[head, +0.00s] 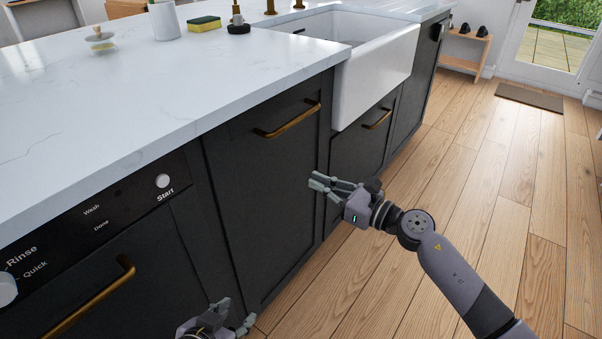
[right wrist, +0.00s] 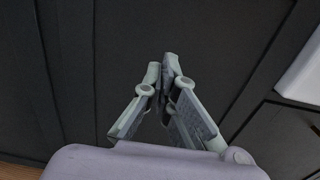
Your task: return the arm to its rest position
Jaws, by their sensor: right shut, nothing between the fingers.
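My right arm (head: 455,270) reaches in from the lower right in the head view, in front of the dark cabinets. My right gripper (head: 314,180) is shut and empty, its fingertips pointing left before a dark cabinet door (head: 262,190). In the right wrist view the fingertips (right wrist: 168,62) meet with nothing between them, and the dark panel (right wrist: 190,25) lies beyond. My left gripper (head: 238,311) shows only in part at the bottom edge of the head view. Its fingers are spread apart, with nothing seen between them. The rest of the left arm is out of view.
A white countertop (head: 180,85) overhangs the cabinets, with a white sink (head: 375,60) at the back. Brass handles (head: 290,120) stick out from the doors. A dishwasher panel (head: 95,215) is at left. Wooden floor (head: 500,160) at right is clear up to the doormat (head: 530,97).

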